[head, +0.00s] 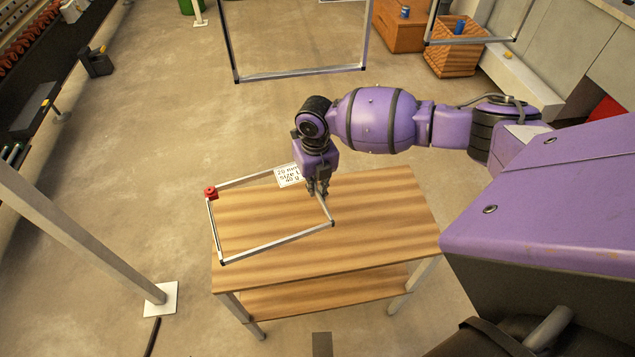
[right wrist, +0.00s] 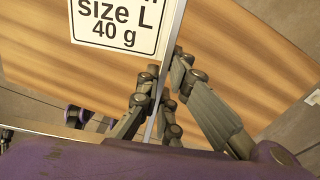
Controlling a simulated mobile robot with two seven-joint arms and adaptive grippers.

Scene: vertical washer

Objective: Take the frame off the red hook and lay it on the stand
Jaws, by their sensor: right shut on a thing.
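A thin grey metal frame (head: 280,243) with a white label (head: 288,175) is over the wooden top of the stand (head: 385,210). A red piece (head: 210,193) sits at its far left corner. I cannot tell whether the frame touches the wood or is a little above it. My right gripper (head: 318,192) is shut on the frame's bar near the label. The right wrist view shows the bar (right wrist: 172,50) between the fingers (right wrist: 160,110), beside the label (right wrist: 115,22). My left gripper is not in view.
Another frame (head: 300,72) is upright beyond the stand, and one more (head: 470,40) is at the upper right. A grey post (head: 90,240) rises on the left. Wooden crates (head: 452,57) stand at the back right. Floor around the stand is mostly clear.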

